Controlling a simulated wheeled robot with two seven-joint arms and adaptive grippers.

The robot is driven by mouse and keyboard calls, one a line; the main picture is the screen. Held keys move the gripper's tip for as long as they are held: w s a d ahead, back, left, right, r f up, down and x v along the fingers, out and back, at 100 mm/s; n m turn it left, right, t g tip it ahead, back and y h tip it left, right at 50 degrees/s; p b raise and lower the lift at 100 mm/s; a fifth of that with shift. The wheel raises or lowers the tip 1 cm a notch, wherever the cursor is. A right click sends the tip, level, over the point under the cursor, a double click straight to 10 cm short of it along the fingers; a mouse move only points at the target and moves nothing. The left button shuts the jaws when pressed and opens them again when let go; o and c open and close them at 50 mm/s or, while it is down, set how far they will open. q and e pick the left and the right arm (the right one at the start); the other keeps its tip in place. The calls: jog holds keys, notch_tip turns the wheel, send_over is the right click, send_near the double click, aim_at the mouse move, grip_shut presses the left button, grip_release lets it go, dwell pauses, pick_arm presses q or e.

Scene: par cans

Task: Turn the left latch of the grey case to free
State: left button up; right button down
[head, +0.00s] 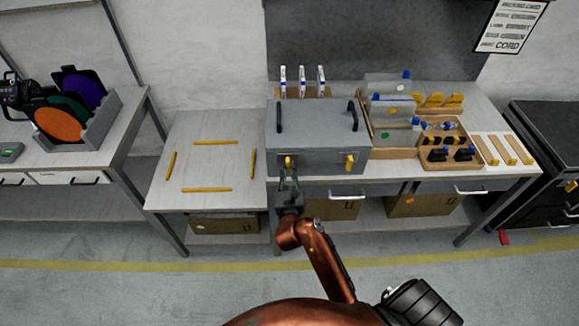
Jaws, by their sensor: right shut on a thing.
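The grey case (318,132) stands closed on the workbench, with two dark handles on its lid. Its left latch (288,160) is yellow and sits on the front face, its lower part hidden by my gripper. Its right latch (350,162) is also yellow and points roughly up and down. My right gripper (289,174) reaches up to the case front from below and is shut on the left latch. I cannot tell exactly how far the left latch is turned. My left gripper is not in view.
Left of the case, a lower table (210,165) bears yellow strips marking a clear area. Right of the case are clear bins (392,110) and a wooden tray (450,162). Cardboard boxes (332,207) lie on the shelf below. Coloured discs stand in a grey rack (105,120) far left.

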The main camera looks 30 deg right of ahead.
jog(key=n+p, duration=0.2)
jog(key=p, duration=0.1)
jog(key=n+p, duration=0.2)
jog(key=p, duration=0.1)
jog(key=n+p, duration=0.1)
jog(key=p, duration=0.3)
jog(key=shift+a+r+n, duration=0.2)
jog(key=shift+r+n, duration=0.1)
jog(key=shift+n, duration=0.1)
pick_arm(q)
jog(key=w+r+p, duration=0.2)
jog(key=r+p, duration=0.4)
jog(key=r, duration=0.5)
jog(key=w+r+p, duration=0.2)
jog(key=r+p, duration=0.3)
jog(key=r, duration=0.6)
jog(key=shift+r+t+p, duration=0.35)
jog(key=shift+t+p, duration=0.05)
pick_arm(e)
jog(key=shift+w+a+f+n, duration=0.1)
jog(key=shift+f+n, duration=0.1)
jog(key=shift+n, duration=1.65)
jog(key=shift+d+f+n, duration=0.1)
jog(key=shift+f+n, duration=0.1)
jog(key=shift+n, duration=1.7)
jog(key=shift+w+a+f+n, duration=0.1)
jog(key=shift+f+n, duration=0.1)
jog(key=shift+n, duration=1.65)
jog(key=shift+s+f, duration=0.1)
